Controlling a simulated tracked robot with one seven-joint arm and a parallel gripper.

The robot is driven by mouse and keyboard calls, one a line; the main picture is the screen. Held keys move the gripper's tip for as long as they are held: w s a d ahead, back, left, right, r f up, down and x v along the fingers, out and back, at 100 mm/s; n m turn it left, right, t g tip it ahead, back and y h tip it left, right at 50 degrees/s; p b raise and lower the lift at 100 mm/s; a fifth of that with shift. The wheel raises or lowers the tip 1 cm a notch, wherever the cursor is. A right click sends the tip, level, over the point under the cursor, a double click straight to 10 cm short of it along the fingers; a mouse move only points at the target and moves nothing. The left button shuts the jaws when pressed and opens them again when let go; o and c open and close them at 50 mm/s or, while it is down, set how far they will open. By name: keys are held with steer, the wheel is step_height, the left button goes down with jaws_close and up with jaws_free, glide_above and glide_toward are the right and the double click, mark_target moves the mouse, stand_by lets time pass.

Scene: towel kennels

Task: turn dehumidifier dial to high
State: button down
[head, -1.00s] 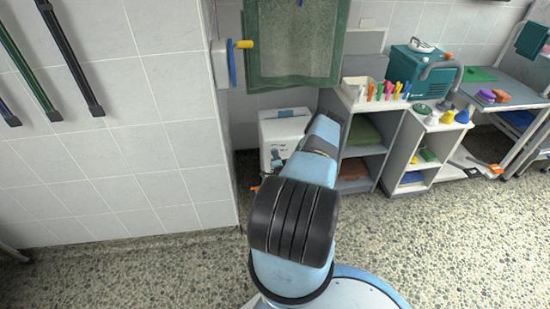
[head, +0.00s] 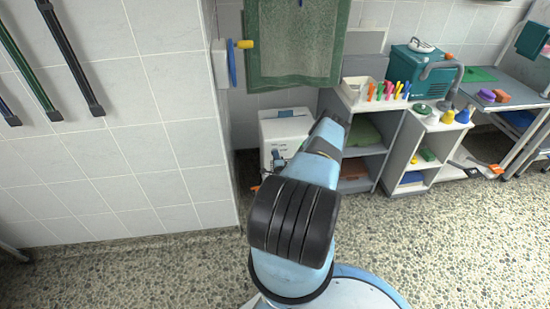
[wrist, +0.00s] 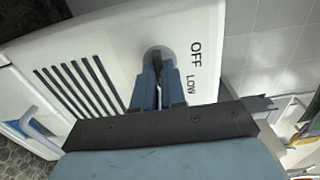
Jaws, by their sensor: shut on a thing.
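The white dehumidifier (head: 284,128) stands on the floor against the wall, partly hidden by my arm in the head view. In the wrist view its front panel (wrist: 110,35) fills the upper left, with OFF and LOW printed beside the dial. The round grey dial (wrist: 158,57) sits in the panel, mostly covered by my fingers. My gripper (wrist: 157,88) is shut on the dial's grip. No HIGH label shows in the wrist view, and the dial's pointer is hidden. In the head view my gripper (head: 277,160) is small at the front of the dehumidifier.
A grey shelf unit (head: 356,152) with folded towels stands right of the dehumidifier, behind my arm. A green towel (head: 292,45) hangs above. The tiled wall's corner (head: 225,130) is close on the left. Open pebbled floor (head: 440,240) lies to the right.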

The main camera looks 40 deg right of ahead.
steer(key=c, duration=1.2)
jaws_free()
steer(key=shift+f, duration=0.1)
steer(key=shift+s, duration=0.1)
steer(key=v, duration=1.3)
steer(key=shift+s, duration=0.3)
steer(key=shift+a, duration=0.15)
